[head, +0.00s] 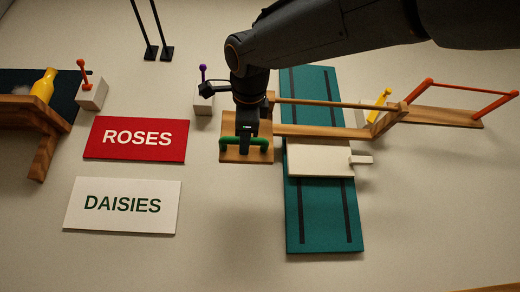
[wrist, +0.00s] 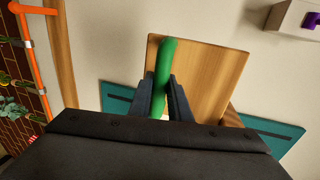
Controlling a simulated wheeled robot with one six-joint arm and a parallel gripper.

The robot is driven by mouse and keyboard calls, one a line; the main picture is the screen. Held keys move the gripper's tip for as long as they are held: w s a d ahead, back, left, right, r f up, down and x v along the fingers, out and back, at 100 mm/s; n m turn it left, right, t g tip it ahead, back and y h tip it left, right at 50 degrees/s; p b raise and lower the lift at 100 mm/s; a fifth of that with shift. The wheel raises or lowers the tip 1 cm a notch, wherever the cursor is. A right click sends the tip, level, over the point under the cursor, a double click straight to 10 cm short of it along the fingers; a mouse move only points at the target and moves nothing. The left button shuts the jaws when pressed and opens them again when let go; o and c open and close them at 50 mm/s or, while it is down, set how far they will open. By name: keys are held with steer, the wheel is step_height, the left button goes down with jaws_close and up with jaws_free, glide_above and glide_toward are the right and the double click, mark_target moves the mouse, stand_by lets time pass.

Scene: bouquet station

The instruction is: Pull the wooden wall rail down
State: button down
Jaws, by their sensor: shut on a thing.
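My gripper (head: 244,132) is shut on a green handle (head: 262,142) on a square wooden panel (head: 247,156). In the wrist view, the green handle (wrist: 165,60) stands between my two fingers (wrist: 163,98), with the wooden panel (wrist: 213,75) behind it. A wooden rail (head: 320,131) runs right from the panel across the teal wall board. A thinner wooden bar (head: 335,104) lies above it, meeting a slanted wooden piece (head: 385,122) at the right. My arm hides part of the panel's upper area.
A teal board (head: 325,215) with dark slots carries a white block (head: 320,160) below the rail. Right is an orange bar (head: 472,107) on wood; a yellow lever (head: 379,105) is near. Left are ROSES (head: 137,139) and DAISIES (head: 122,205) signs and a purple-lever box (head: 203,100).

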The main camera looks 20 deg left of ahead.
step_height(320, 180, down, 16)
steer(key=b, duration=1.5)
steer(key=shift+r, duration=0.1)
steer(key=c, duration=1.6)
jaws_free()
steer(key=shift+c, duration=0.2)
steer(key=v, duration=0.7)
steer(key=shift+s, duration=0.35)
steer(key=shift+d+r, duration=0.1)
steer(key=shift+d, duration=0.05)
